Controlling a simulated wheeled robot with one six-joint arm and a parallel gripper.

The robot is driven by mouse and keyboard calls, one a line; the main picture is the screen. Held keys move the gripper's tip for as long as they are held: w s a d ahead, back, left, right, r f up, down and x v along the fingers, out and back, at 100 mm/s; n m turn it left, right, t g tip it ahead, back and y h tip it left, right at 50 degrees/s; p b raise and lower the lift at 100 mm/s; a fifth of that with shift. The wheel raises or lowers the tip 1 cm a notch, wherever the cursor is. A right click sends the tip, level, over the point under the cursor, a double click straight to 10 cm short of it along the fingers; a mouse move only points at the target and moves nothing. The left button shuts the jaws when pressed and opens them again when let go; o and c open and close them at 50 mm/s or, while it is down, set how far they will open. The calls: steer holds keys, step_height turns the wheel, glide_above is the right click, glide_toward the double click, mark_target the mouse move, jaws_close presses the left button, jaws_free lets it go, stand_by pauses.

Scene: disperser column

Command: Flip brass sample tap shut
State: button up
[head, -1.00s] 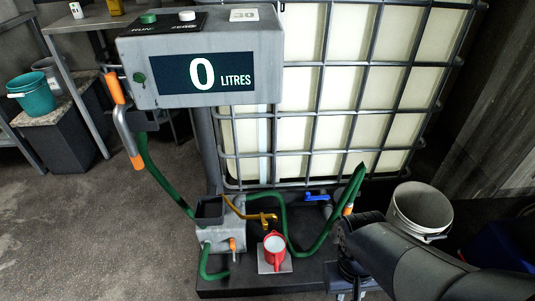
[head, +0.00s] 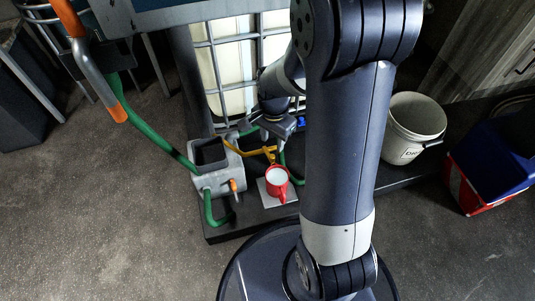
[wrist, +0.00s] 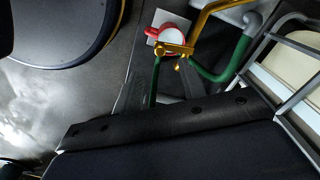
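The brass sample tap (head: 264,152) comes off a yellow pipe beside the grey pump body, above a red jug (head: 280,190). In the wrist view the tap (wrist: 178,48) lies across the near side of the jug (wrist: 172,36), with its yellow pipe curving up to the right. My gripper (head: 282,126) is just behind and above the tap in the head view. In the wrist view my gripper's (wrist: 162,84) fingers look spread and empty, pointing towards the tap. I see no contact. The exact lever angle is too small to tell.
Green hoses (head: 158,145) run around the grey pump (head: 228,178). The caged white tank (head: 232,70) stands behind. A white bucket (head: 408,140) and a red-and-blue box (head: 480,180) are at the right. Open floor lies at the front left.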

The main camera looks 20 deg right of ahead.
mark_target(272, 156)
step_height(272, 156, down, 8)
steer(key=b, duration=0.2)
steer(key=shift+b, duration=0.3)
steer(key=shift+r, duration=0.1)
steer(key=shift+c, duration=0.2)
jaws_close()
